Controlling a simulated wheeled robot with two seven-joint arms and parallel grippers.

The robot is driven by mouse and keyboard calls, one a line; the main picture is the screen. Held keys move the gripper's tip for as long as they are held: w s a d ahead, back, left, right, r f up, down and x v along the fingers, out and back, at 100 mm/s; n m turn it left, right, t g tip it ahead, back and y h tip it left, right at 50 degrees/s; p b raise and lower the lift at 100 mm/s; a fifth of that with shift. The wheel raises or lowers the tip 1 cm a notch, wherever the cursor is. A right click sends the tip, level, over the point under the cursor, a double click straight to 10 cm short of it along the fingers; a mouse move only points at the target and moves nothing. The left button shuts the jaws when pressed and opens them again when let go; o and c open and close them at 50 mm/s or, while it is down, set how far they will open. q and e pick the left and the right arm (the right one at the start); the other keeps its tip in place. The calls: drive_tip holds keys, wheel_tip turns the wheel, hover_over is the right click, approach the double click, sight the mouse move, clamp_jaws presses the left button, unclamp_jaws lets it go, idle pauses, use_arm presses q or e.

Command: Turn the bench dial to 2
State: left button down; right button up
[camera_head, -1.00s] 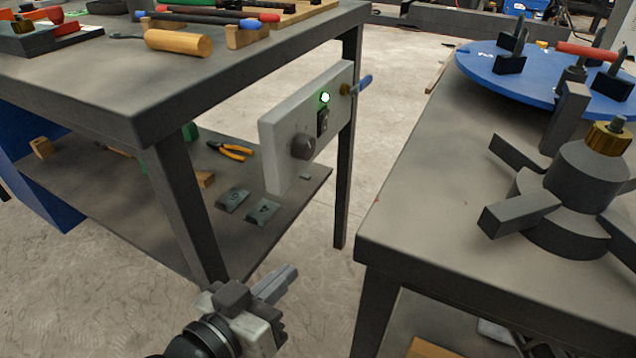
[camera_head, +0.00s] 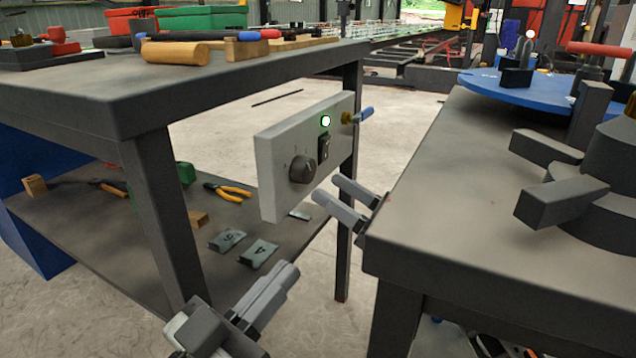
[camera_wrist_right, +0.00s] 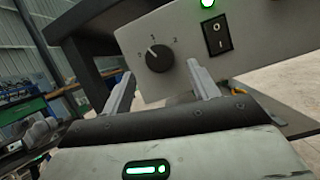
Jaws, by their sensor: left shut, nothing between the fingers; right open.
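The dial (camera_head: 303,169) is a dark round knob on the grey control panel (camera_head: 268,180) fixed to the left bench's side. In the right wrist view the dial (camera_wrist_right: 158,58) has a white pointer mark toward its upper left; a 2 is printed at its upper right. My right gripper (camera_head: 328,188) is open, its two fingers pointing at the panel from the right. In the wrist view its fingertips (camera_wrist_right: 160,70) lie either side of the dial's lower part; contact cannot be told. My left gripper (camera_head: 284,272) is shut and empty, low in front of the left bench.
The panel also bears a lit green lamp (camera_head: 325,121), a black rocker switch (camera_head: 323,146) and a blue-handled lever (camera_head: 363,115). The right bench (camera_head: 430,200) stands close to my right gripper. Pliers (camera_head: 232,192) and numbered plates lie on the lower shelf.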

sight(311, 175)
drive_tip(key=x, duration=0.4)
drive_tip(key=shift+f, duration=0.1)
use_arm(q)
drive_tip(key=shift+r+m+h, duration=0.3)
drive_tip(key=shift+r+m, duration=0.25)
drive_tip(key=shift+m, duration=0.05)
use_arm(e)
drive_tip(key=c, duration=1)
use_arm(q)
drive_tip(key=shift+r, duration=0.1)
use_arm(e)
drive_tip(key=shift+o, duration=0.2)
